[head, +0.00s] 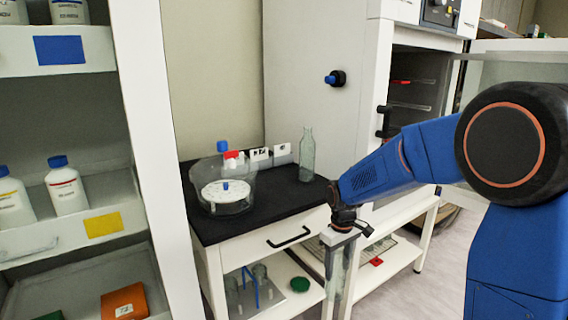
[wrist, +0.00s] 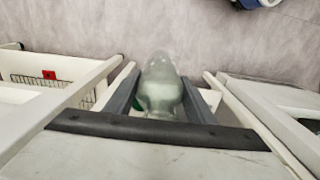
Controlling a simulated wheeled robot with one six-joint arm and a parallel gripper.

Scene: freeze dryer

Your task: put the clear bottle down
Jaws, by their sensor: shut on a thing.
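A clear bottle (head: 340,270) hangs below my gripper (head: 338,238) in the head view, in front of the black-topped cart's right front corner. In the wrist view the clear bottle (wrist: 161,88) sits between the two dark fingers of my gripper (wrist: 162,102), which is shut on it. Its lower part lies over the view of the floor and shelf legs. A second clear bottle (head: 307,156) stands upright on the black top (head: 262,212), near its back right corner.
The freeze dryer (head: 320,90) stands behind. Reagent shelves (head: 85,230) are at left. The black top's front middle is bare.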

